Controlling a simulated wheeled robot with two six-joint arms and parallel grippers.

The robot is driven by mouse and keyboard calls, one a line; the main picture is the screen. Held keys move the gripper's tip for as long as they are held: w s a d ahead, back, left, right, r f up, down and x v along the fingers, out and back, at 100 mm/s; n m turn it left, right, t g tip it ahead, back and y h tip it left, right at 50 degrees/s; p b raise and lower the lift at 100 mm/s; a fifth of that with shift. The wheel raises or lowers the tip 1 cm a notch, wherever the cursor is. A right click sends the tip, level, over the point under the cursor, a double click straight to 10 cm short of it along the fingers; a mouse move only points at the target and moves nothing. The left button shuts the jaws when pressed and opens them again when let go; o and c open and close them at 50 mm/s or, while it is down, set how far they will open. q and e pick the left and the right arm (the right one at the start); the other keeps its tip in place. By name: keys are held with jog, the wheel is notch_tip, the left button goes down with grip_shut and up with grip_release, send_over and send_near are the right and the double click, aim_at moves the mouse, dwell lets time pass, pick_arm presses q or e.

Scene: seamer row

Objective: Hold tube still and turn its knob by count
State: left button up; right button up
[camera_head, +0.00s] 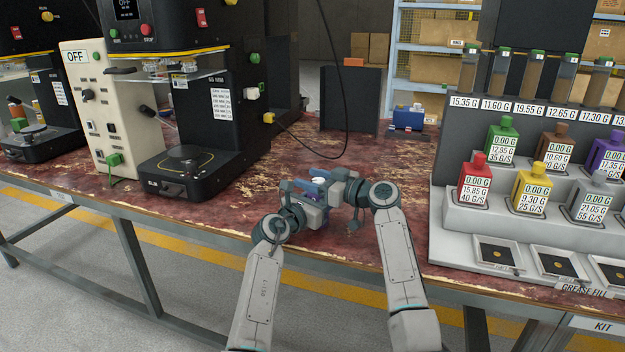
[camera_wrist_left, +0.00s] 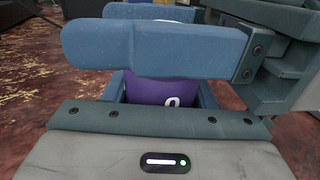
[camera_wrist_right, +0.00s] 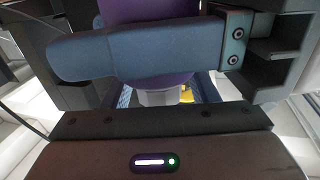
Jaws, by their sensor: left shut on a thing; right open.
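A purple tube (camera_wrist_left: 160,90) with a white mark on its side stands between the fingers of my left gripper (camera_head: 309,197), which is shut on it. In the head view only a small pale top (camera_head: 319,180) shows among the two grippers. My right gripper (camera_head: 328,184) is open and close to the left one, above the bench's front part. In the right wrist view the purple body (camera_wrist_right: 150,12) passes behind a finger, and a pale grey knob-like end (camera_wrist_right: 157,98) shows beyond it. The fingers hide much of the tube and whether the right gripper touches it.
Black seamer machines (camera_head: 215,110) and a cream control box marked OFF (camera_head: 90,100) stand at left. A grey rack (camera_head: 450,215) with coloured bottles and labelled tubes stands at right. A black cable (camera_head: 342,110) hangs behind the grippers. The worn red bench top (camera_head: 240,200) is clear around them.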

jog(key=c, duration=1)
jog(key=shift+m+t, duration=0.3)
jog(key=shift+t, duration=0.1)
jog(key=shift+w+m+t+h, duration=0.1)
jog(key=shift+m+t+h, duration=0.7)
jog(key=shift+t+h, duration=0.2)
jog(key=shift+w+d+m+t+h, duration=0.1)
jog(key=shift+d+m+t+h, duration=0.05)
jog(key=shift+m+t+h, duration=0.85)
jog(key=shift+w+d+m+t+h, duration=0.15)
jog(key=shift+m+t+h, duration=0.65)
jog(key=shift+h, duration=0.4)
